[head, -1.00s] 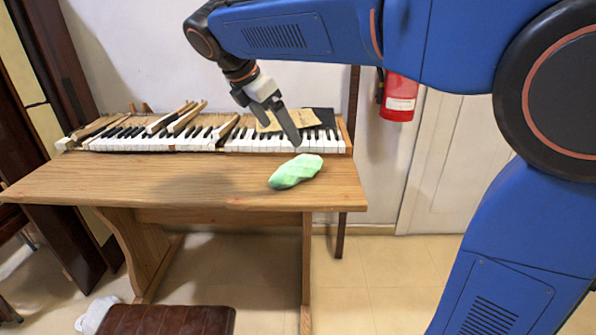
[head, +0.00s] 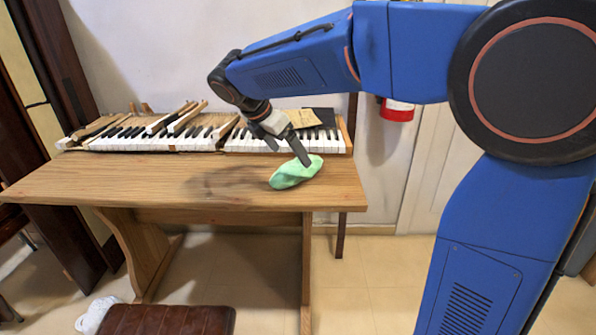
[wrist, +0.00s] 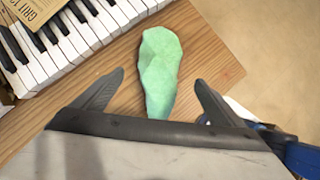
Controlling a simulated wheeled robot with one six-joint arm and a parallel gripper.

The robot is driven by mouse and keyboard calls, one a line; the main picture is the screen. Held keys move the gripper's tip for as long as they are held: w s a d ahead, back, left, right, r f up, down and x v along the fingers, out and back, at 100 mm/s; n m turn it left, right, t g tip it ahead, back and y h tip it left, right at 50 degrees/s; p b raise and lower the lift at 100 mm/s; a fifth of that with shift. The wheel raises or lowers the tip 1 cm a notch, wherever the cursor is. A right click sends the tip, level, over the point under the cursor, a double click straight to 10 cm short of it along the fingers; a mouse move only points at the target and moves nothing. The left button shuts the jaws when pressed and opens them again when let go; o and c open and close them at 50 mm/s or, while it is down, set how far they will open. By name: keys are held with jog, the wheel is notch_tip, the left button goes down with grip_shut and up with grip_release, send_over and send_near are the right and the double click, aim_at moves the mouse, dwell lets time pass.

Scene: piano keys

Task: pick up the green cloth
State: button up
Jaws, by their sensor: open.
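The green cloth (head: 292,174) lies as a crumpled, elongated bundle on the wooden table near its right end, in front of the keys. In the wrist view the cloth (wrist: 160,72) sits ahead of and between my two spread fingers, its narrow end toward the gripper. My gripper (head: 290,156) is open and empty, just above and behind the cloth in the head view, with one finger overlapping its upper edge. In the wrist view my gripper (wrist: 160,82) shows a gap on each side of the cloth. I cannot tell whether a finger touches it.
A row of piano keys (head: 165,143) runs along the back of the wooden table (head: 130,183), with loose wooden pieces (head: 187,117) on it. A sandpaper sheet (wrist: 22,12) lies on the keys. A red extinguisher (head: 397,110) hangs on the wall. The table's left front is clear.

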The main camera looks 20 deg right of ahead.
aim_at(293, 163)
jog(key=shift+a+x, duration=0.15)
jog(key=shift+x, duration=1.3)
jog(key=shift+a+x, duration=0.15)
jog(key=shift+x, duration=1.3)
jog(key=shift+f, duration=0.15)
jog(key=c, duration=1.2)
jog(key=shift+c, duration=0.2)
notch_tip(293, 163, up, 10)
jog(key=shift+r, duration=0.1)
jog(key=o, duration=0.5)
jog(key=c, duration=0.3)
jog(key=shift+s, duration=0.1)
